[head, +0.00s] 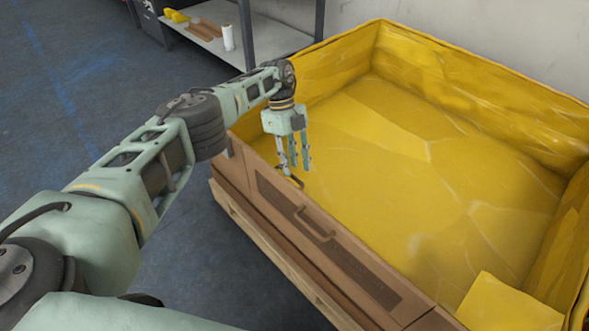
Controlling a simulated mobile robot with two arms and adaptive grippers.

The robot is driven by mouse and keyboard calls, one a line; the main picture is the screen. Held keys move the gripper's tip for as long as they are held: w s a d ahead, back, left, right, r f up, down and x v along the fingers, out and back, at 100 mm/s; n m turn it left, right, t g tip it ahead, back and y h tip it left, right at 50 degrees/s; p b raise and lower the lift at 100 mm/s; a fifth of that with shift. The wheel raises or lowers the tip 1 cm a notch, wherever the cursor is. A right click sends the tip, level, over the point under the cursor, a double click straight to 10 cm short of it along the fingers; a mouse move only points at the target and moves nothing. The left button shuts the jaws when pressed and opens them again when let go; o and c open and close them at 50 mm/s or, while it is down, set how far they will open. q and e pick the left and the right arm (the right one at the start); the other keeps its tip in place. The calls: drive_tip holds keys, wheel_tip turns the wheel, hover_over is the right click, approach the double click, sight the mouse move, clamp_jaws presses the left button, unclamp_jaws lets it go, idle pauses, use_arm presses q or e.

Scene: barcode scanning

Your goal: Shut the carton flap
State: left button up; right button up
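A large brown carton (243,187) with a yellow lining (420,150) fills the right of the head view. Its near wall has a dark panel and a handle (310,224); I cannot tell for sure which part is the flap. My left gripper (294,168) points down at the near wall's top edge, toward its left end. Its fingers are apart with nothing visible between them. I cannot tell whether they touch the carton. My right gripper is out of the picture.
The carton stands on a wooden pallet (272,252). A grey shelf (262,36) with a white roll and yellow items stands at the back left. A pale wall (520,35) is behind the carton. The blue-grey floor (60,100) at left is clear.

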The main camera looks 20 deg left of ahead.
use_arm(q)
drive_tip(key=v, duration=0.5)
drive_tip(key=shift+d, duration=0.1)
idle(0.3)
